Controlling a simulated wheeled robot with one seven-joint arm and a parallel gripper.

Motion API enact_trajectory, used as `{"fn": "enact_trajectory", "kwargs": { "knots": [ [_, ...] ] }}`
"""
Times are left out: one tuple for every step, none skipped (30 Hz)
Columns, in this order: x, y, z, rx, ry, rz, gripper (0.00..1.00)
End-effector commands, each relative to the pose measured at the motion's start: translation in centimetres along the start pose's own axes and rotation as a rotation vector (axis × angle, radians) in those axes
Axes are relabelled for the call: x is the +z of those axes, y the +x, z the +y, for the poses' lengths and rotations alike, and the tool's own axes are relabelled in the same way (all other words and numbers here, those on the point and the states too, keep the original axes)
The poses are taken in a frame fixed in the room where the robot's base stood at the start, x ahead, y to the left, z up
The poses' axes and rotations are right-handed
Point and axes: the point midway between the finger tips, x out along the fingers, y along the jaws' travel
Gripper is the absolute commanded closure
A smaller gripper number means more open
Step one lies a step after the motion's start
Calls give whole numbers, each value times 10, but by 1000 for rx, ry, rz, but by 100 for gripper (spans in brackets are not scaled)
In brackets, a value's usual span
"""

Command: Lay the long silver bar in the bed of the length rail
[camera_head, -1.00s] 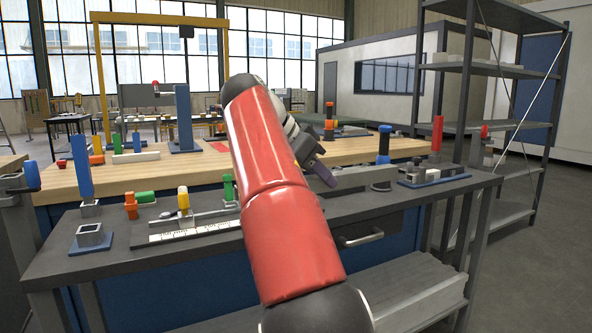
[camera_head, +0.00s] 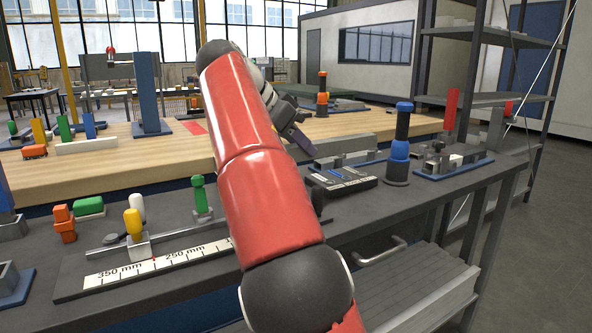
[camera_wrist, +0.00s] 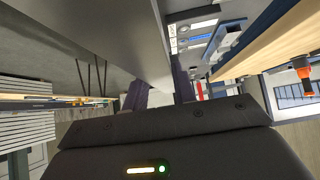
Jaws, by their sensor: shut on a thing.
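The length rail (camera_head: 190,257) lies on the dark bench at the lower left, with a white millimetre scale along its front; my arm hides its right end. A yellow-handled piece (camera_head: 133,225) and a green-handled piece (camera_head: 200,197) stand at its bed. My gripper (camera_head: 298,133) is held above the bench, beyond my red arm.
A blue-based fixture (camera_head: 452,165) is at the bench's right end. Orange (camera_head: 64,224) and green blocks (camera_head: 89,206) lie behind the rail's left end.

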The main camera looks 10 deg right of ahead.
Motion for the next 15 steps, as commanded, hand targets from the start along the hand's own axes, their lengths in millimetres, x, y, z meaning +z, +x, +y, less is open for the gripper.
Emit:
{"fn": "enact_trajectory", "kwargs": {
  "knots": [
    [3, 2, 1, 1, -2, -3, 100],
    [4, 3, 1, 2, -2, -3, 100],
    [6, 5, 0, 1, -2, -2, 100],
    [7, 6, 0, 1, -3, -2, 100],
    [8, 8, 1, 1, -2, -2, 100],
    [10, 10, 1, 2, -2, -2, 100],
    [12, 11, 1, 1, -2, -1, 100],
    [13, 12, 1, 1, -3, -1, 100],
    [15, 14, 1, 1, -3, -1, 100],
    [17, 16, 1, 2, -3, -2, 100],
    [20, 19, 1, 2, -4, -2, 100],
    [24, 23, 1, 2, -4, -3, 100],
    [26, 25, 1, 1, -3, -3, 100],
    [28, 27, 1, 1, -4, -2, 100],
    [31, 30, 1, 2, -4, -2, 100]
  ]
}}
